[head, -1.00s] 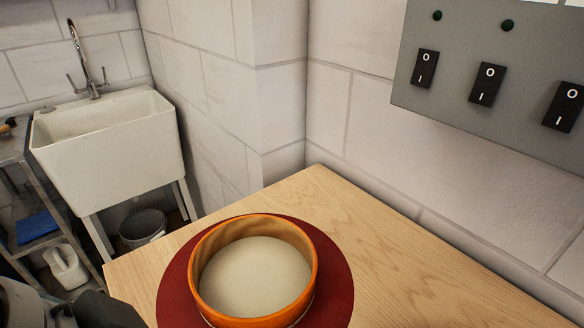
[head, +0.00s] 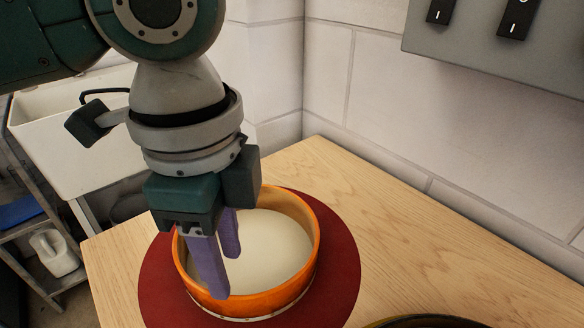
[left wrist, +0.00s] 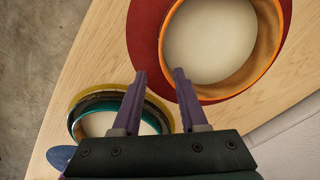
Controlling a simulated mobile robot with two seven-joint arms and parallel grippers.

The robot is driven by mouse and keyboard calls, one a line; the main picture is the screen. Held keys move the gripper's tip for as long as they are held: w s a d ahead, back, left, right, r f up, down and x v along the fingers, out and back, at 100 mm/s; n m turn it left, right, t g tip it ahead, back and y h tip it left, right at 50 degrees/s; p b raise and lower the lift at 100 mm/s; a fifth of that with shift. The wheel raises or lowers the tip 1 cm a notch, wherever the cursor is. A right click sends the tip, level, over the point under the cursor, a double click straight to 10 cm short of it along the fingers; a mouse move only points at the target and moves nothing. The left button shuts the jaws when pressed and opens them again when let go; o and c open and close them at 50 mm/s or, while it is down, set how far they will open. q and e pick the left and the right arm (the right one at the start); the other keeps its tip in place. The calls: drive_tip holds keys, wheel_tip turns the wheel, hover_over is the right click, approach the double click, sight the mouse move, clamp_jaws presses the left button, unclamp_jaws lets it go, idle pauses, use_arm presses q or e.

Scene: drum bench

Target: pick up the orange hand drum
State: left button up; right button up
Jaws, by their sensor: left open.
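The orange hand drum (head: 268,301) is a round orange hoop with a pale skin inside. It lies flat on a round dark red mat (head: 338,262) on the wooden bench. My left gripper (head: 225,276) is open, its purple fingers pointing down in front of the drum's left side and hiding part of the rim. In the left wrist view the drum (left wrist: 271,40) is at the upper right, beyond the empty fingertips (left wrist: 160,72). The fingers appear apart from the rim; their exact height is unclear. My right gripper is not in view.
Several nested rings, yellow, black and teal (left wrist: 160,112), lie on the bench (left wrist: 95,62) beside the mat, near a blue object (left wrist: 60,157). Tiled walls and a grey switch panel (head: 480,45) bound the back and right. A white sink (head: 60,150) stands left.

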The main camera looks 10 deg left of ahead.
use_arm(q)
hover_over(236, 318)
drive_tip(key=f, duration=0.4)
drive_tip(key=shift+w+d+f+b, duration=0.1)
drive_tip(key=shift+d+f+b, duration=0.1)
drive_tip(key=shift+b, duration=0.1)
drive_tip(key=f, duration=0.5)
drive_tip(key=shift+a+f+b, duration=0.2)
drive_tip(key=shift+a+b, duration=0.1)
drive_tip(key=shift+b, duration=0.05)
clamp_jaws()
drive_tip(key=shift+r, duration=0.1)
idle(0.5)
